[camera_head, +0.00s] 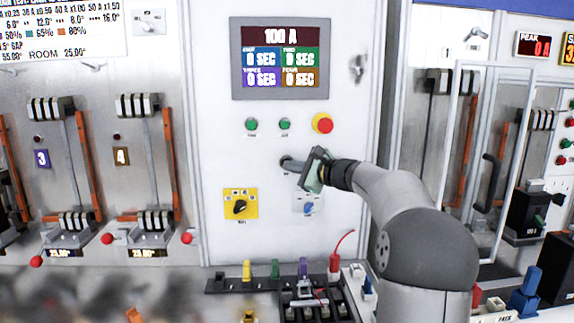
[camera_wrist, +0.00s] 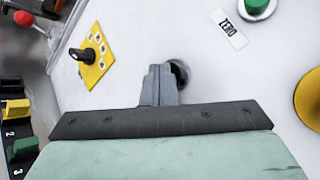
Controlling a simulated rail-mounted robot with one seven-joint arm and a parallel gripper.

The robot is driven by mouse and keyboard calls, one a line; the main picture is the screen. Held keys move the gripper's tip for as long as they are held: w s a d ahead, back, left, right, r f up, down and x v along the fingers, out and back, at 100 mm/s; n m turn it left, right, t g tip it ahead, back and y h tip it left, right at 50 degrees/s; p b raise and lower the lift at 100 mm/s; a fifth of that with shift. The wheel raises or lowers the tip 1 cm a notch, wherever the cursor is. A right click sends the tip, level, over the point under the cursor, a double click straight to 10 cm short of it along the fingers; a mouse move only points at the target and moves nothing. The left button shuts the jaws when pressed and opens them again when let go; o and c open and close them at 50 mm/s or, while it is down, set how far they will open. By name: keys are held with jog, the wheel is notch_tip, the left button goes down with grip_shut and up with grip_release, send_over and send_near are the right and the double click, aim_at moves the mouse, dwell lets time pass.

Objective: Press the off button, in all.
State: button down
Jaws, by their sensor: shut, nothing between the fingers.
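My gripper (camera_head: 296,165) is in front of the white control panel (camera_head: 230,110), below the row of buttons. Its fingers (camera_wrist: 159,84) are together and empty, pointing at the panel. A dark round button or knob (camera_wrist: 181,72) shows just beside and partly behind the fingertips; it also shows in the head view (camera_head: 285,160). I cannot tell whether the tips touch it. No readable label marks it as the off button. Above are two green buttons (camera_head: 252,125) and (camera_head: 285,125), and a red button on a yellow ring (camera_head: 323,124). The wrist view shows a label ZERO (camera_wrist: 229,28) by a green button (camera_wrist: 257,8).
A display (camera_head: 281,57) above reads 100 A and 0 SEC. A yellow plate with a black rotary switch (camera_head: 240,204) is at lower left of the gripper. Breaker bays (camera_head: 55,130) stand left. A clear-framed door (camera_head: 475,150) and colored terminals (camera_head: 305,275) are nearby.

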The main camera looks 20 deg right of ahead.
jog(key=shift+s, duration=0.1)
jog(key=shift+s+a+b, duration=0.3)
jog(key=shift+s+b, duration=0.45)
jog(key=shift+b, duration=0.05)
jog(key=shift+s+a+b, duration=0.3)
jog(key=shift+s+b, duration=0.3)
jog(key=shift+s, duration=0.2)
jog(key=shift+s+a+b, duration=0.3)
jog(key=shift+s+b, duration=0.25)
jog(key=shift+s, duration=0.2)
jog(key=shift+s+a+b, duration=0.3)
jog(key=shift+s+b, duration=0.3)
jog(key=shift+s, duration=0.2)
